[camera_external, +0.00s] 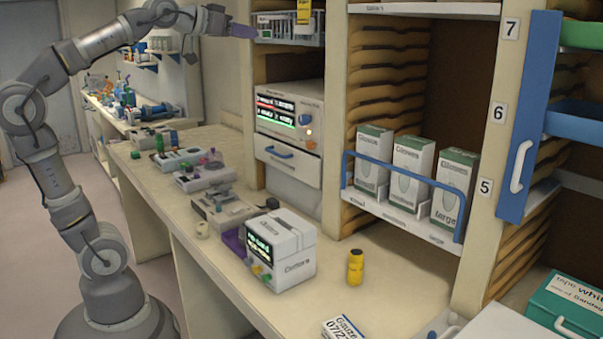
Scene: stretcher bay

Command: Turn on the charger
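No label that I can read says charger, so I cannot tell which unit it is. A beige unit (273,113) with red and green lit displays and a small glowing orange knob sits in the left shelf bay. A white box-shaped unit (292,252) with a dark display showing green text and coloured buttons stands on the counter. My arm reaches in from the left. My gripper (243,31) is at the upper left, above the beige unit and near a wire rack, apart from both units. Its purple tip is small; whether it is open is unclear.
Several small devices (203,176) line the counter (345,288) at left. A yellow bottle (355,266) stands right of the white unit. Glove boxes (408,175) stand behind a blue rail. A gauze pack (343,328) and a green case (572,305) lie at the front right.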

